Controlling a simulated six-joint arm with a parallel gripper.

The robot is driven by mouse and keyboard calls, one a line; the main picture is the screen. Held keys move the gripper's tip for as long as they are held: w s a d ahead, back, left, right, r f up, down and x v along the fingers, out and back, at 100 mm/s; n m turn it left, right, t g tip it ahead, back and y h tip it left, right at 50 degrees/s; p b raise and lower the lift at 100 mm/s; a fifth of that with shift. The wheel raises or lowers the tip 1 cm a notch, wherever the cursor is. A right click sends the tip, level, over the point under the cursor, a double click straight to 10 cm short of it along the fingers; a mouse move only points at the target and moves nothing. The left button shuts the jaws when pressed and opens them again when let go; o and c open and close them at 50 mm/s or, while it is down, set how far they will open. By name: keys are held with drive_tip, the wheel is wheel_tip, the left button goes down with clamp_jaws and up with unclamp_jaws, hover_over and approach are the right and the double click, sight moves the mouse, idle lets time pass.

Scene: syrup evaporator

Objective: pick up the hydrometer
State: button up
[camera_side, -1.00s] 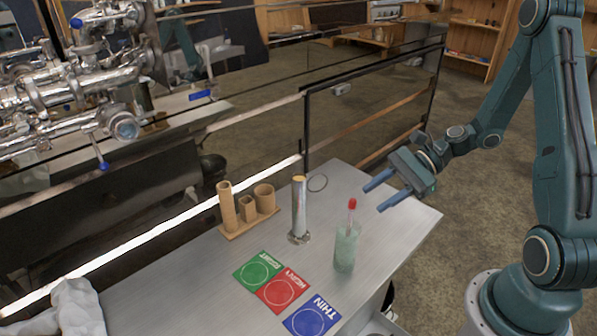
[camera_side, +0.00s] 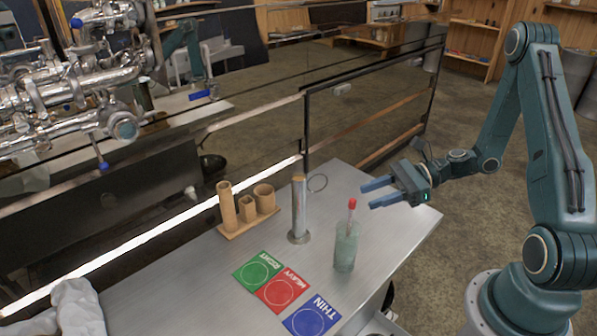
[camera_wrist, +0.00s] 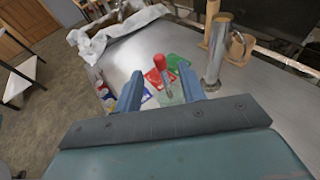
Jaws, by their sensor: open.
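The hydrometer (camera_side: 352,205) has a red top and stands in a frosted, greenish glass jar (camera_side: 346,250) on the metal table. Only its upper part shows clearly; the lower part is blurred by the jar. In the wrist view its red top (camera_wrist: 160,62) appears between the two blue fingers. My gripper (camera_side: 371,194) is open and empty, with its fingers pointing left. It is behind and to the right of the red top in the side view, apart from it. In the wrist view my gripper (camera_wrist: 168,88) spans either side of the hydrometer's stem.
A metal cylinder (camera_side: 299,207) stands left of the jar. A wooden rack (camera_side: 248,226) with several tubes is farther left. Green (camera_side: 258,271), red (camera_side: 282,290) and blue (camera_side: 312,317) cards lie in front. A white cloth (camera_wrist: 115,32) lies on the table's far end.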

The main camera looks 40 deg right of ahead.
sight(353, 200)
drive_tip(key=shift+x, duration=2.95)
drive_tip(key=shift+s, duration=0.1)
drive_tip(key=c, duration=0.9)
